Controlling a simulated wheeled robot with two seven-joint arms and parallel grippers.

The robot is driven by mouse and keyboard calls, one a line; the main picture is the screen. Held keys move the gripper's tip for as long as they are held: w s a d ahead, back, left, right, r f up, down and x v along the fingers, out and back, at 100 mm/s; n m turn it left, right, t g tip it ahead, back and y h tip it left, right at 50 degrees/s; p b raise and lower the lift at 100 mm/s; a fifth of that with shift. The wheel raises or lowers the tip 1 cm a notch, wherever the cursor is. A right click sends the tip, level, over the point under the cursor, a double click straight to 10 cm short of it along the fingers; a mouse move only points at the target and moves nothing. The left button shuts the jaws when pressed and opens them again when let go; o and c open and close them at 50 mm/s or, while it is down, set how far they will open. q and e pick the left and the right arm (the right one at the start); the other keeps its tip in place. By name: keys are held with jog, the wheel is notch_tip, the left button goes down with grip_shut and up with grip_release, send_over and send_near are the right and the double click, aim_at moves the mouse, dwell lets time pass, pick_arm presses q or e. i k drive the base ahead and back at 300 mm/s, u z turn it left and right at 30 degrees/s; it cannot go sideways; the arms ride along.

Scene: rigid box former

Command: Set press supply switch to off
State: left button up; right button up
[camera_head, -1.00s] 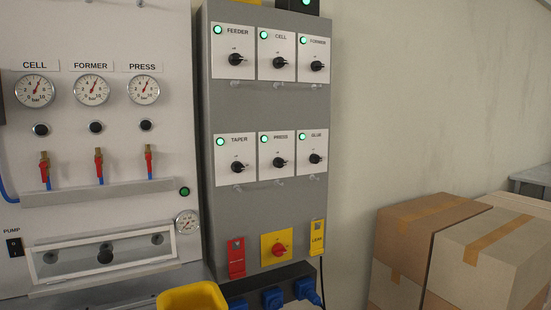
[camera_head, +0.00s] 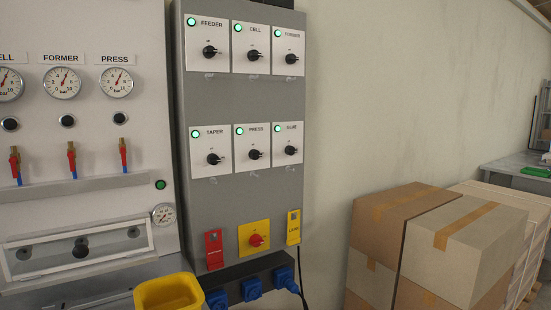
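The press supply switch (camera_head: 255,154) is a black rotary knob on a white plate labelled PRESS. It sits in the middle of the lower row on the grey switch panel (camera_head: 240,100). The green lamp (camera_head: 239,131) at its plate's upper left is lit. The knob's handle appears to lie roughly sideways; its exact setting is too small to read. Neither of my grippers is in view.
TAPER (camera_head: 213,158) and GLUE (camera_head: 290,150) switches flank it, with a further row above. Below are a red-on-yellow main switch (camera_head: 256,240), blue plugs (camera_head: 251,289) and a yellow bin (camera_head: 168,293). Cardboard boxes (camera_head: 390,212) stand at right; a gauge board (camera_head: 85,90) hangs left.

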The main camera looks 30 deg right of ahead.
aim_at(254, 154)
jog(key=z, duration=0.95)
jog(key=k, duration=1.25)
jog(key=z, duration=0.9)
jog(key=i, duration=1.25)
jog(key=u, duration=1.4)
jog(key=i, duration=0.85)
jog(key=u, duration=1)
